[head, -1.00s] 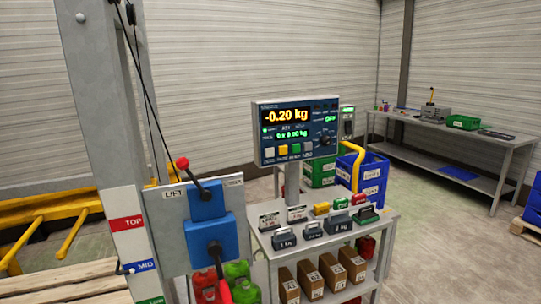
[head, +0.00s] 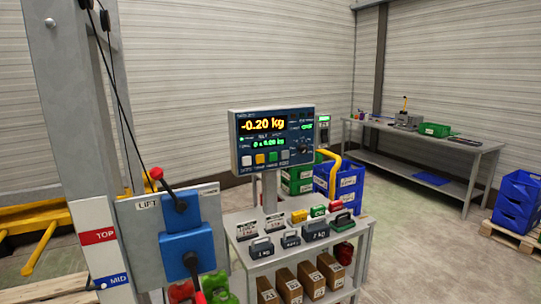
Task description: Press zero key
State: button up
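A scale indicator panel (head: 272,137) stands on a post above a grey cart in the middle of the head view. Its display (head: 262,125) reads -0.20 kg in orange, with smaller green text below. A row of keys runs along its lower edge: a white key (head: 246,160), a yellow key (head: 259,158), a green key (head: 272,157) and a pale key (head: 284,155). The labels under them are too small to read surely, so I cannot tell which is zero. Nothing covers the keys. My gripper is not in view.
The cart (head: 250,224) holds several weights on top and boxes below. Blue crates (head: 348,180) stand behind the cart. Open floor (head: 415,230) lies at the right.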

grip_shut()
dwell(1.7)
